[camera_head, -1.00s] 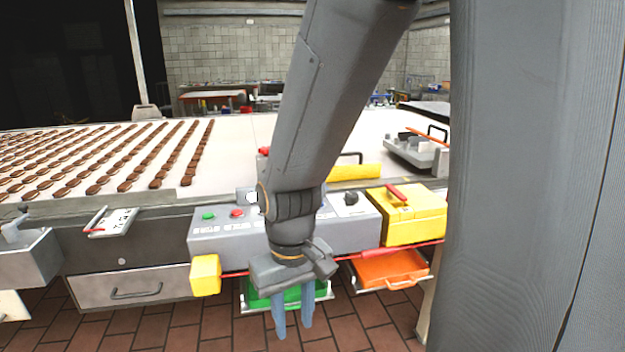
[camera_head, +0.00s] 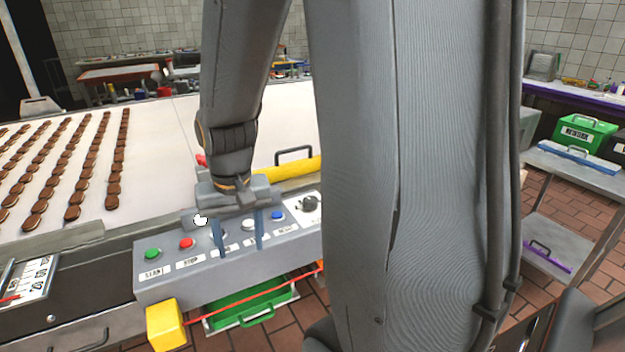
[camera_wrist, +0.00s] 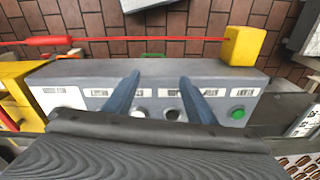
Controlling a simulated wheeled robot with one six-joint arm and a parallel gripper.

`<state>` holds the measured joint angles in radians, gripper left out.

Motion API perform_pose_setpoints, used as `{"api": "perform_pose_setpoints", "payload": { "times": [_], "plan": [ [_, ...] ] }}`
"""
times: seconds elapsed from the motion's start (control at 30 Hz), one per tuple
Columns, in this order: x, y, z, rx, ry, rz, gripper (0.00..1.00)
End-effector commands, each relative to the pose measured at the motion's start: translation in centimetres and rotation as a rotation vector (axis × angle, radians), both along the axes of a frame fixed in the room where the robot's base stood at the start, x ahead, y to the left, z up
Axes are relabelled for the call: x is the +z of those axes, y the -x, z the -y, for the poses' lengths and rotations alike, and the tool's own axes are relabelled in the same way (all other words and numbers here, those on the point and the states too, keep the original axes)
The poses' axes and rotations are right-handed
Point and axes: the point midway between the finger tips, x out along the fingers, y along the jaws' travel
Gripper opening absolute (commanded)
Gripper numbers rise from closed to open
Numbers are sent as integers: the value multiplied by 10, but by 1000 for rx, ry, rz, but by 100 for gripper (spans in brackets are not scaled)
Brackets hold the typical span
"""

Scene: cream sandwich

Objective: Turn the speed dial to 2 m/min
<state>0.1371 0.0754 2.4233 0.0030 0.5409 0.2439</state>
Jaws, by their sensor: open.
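The grey control panel (camera_head: 170,277) runs along the front of the conveyor. A black round knob (camera_head: 308,204) on a white plate at its right end looks like the speed dial; its setting is too small to read. In the wrist view the white plate (camera_wrist: 62,98) shows at the left, and my gripper's body seems to hide the knob. My gripper (camera_head: 240,251) is open and empty, fingers pointing down in front of the panel's middle buttons, left of the knob. The wrist view also shows the two blue fingers apart (camera_wrist: 159,77) over the panel.
Green (camera_head: 152,254) and red (camera_head: 187,243) buttons sit on the panel's left part. A yellow block (camera_head: 166,324) and a red cord (camera_head: 240,307) are along its front. A numbered plate (camera_head: 38,275) is at the left. My arm column hides the area right of the knob.

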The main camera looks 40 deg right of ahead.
Motion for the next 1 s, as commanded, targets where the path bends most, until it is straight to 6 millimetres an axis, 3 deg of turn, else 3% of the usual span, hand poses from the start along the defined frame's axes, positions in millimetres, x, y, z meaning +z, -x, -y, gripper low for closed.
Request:
{"api": "perform_pose_setpoints", "payload": {
  "times": [0.03,0.2,0.4,0.5,0.6,0.73,1.0],
  "plan": [
    [18,-10,20,-108,-6,4,51],
    [37,-38,98,-556,-38,-29,51],
    [59,-47,189,-1030,-64,-63,51],
    [66,-45,216,-1175,-71,-74,51],
    [68,-44,230,-1251,-74,-78,51],
    [60,-43,234,-1275,-75,-84,51],
    [19,-43,232,-1271,-75,-85,51]
  ]
}}
